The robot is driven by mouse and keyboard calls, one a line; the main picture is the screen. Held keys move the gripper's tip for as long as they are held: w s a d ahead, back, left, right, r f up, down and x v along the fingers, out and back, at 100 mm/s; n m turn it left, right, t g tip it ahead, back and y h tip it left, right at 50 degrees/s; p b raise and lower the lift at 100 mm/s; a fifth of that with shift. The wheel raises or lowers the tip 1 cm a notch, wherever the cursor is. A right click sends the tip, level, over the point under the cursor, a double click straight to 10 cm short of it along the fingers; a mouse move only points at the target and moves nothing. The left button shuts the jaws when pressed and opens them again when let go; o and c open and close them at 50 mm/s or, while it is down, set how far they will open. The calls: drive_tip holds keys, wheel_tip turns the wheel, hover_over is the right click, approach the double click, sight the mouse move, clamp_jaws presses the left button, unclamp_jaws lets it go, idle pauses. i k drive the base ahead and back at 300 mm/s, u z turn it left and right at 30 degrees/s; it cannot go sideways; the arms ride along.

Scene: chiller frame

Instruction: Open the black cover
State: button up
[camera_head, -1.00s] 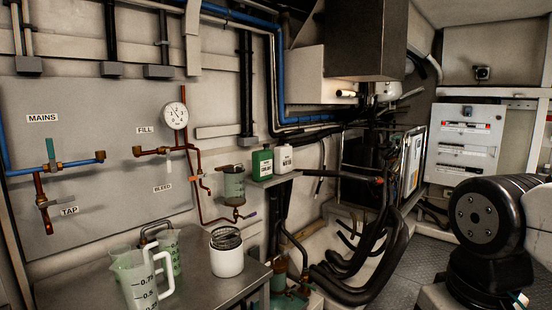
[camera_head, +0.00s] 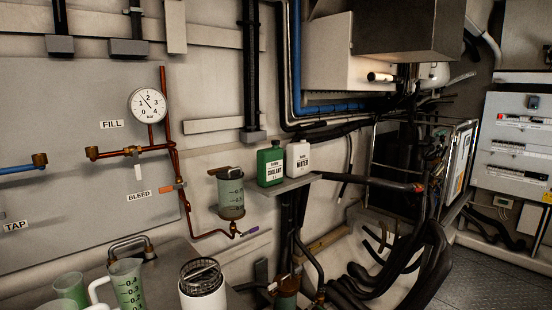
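No part is plainly marked as the black cover. A clear cylindrical reservoir (camera_head: 230,199) with a scale hangs on the wall, and a dark lid (camera_head: 224,172) sits on its top. The lid looks closed, but its details are too small to tell. A copper pipe runs from below the reservoir to a purple-handled valve (camera_head: 248,232). My gripper is not in view.
A green coolant bottle (camera_head: 270,164) and a white water bottle (camera_head: 298,160) stand on a small shelf (camera_head: 292,184) right of the reservoir. Below are a white canister (camera_head: 202,288) and a measuring jug (camera_head: 127,285). Black hoses (camera_head: 405,275) fill the lower right. A pressure gauge (camera_head: 148,105) is upper left.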

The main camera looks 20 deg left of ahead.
sight(233, 174)
drive_tip(key=u, duration=0.05)
drive_tip(key=i, duration=0.65)
drive_tip(key=u, duration=0.95)
drive_tip(key=i, duration=0.55)
drive_tip(key=u, duration=0.6)
